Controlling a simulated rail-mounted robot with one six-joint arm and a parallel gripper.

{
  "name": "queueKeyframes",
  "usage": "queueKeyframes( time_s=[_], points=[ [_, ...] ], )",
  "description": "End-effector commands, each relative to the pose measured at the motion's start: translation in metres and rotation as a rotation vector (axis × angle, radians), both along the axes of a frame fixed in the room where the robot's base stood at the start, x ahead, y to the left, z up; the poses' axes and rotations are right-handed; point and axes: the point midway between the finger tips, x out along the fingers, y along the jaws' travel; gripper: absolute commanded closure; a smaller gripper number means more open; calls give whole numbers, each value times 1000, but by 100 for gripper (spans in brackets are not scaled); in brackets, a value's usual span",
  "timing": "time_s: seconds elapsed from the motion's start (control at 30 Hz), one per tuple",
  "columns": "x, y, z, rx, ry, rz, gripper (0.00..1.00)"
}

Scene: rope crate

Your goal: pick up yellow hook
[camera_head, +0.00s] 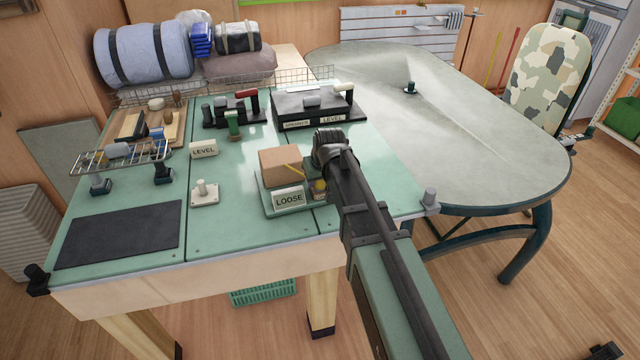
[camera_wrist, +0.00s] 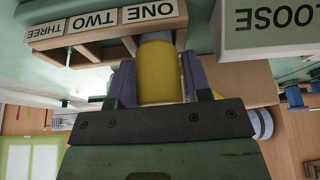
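A thick yellow cylinder (camera_wrist: 160,75) shows in the wrist view and looks like the yellow hook; no hook shape is visible. My gripper (camera_wrist: 160,82) has its two purple fingers against both sides of it, with no clear gap. A grey part caps its far end, beside a wooden rack (camera_wrist: 105,32) labelled ONE, TWO, THREE. In the head view, a small yellow piece (camera_head: 320,186) shows at the left of my wrist, which hides most of the rack and the fingers.
A cardboard-coloured box (camera_head: 280,166) stands on a tray (camera_head: 268,208) labelled LOOSE, close beside my gripper. A dark mat (camera_head: 120,235) lies front left on the green bench (camera_head: 235,240).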

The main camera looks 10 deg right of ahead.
Motion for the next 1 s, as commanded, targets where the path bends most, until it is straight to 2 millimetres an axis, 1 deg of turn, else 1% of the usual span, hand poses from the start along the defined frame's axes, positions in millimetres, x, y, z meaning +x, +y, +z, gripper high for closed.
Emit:
queueKeyframes(
  time_s=[0.03, 0.2, 0.23, 0.27, 0.5, 0.67, 0.77, 0.83, 0.97, 1.0],
  points=[
    [0, 0, 0, 0, 0, 0, 63],
    [0, 0, 0, 0, 0, 0, 89],
    [0, 0, 0, 0, 0, 0, 94],
    [0, 0, 0, 0, 0, 0, 96],
    [0, 0, 1, 0, 0, 0, 96],
    [0, 0, 12, 0, 0, 0, 96],
    [0, 0, 27, 0, 0, 0, 96],
    [0, 0, 41, 0, 0, 0, 96],
    [0, 0, 83, 0, 0, 0, 96],
    [0, 0, 98, 0, 0, 0, 96]
  ],
)
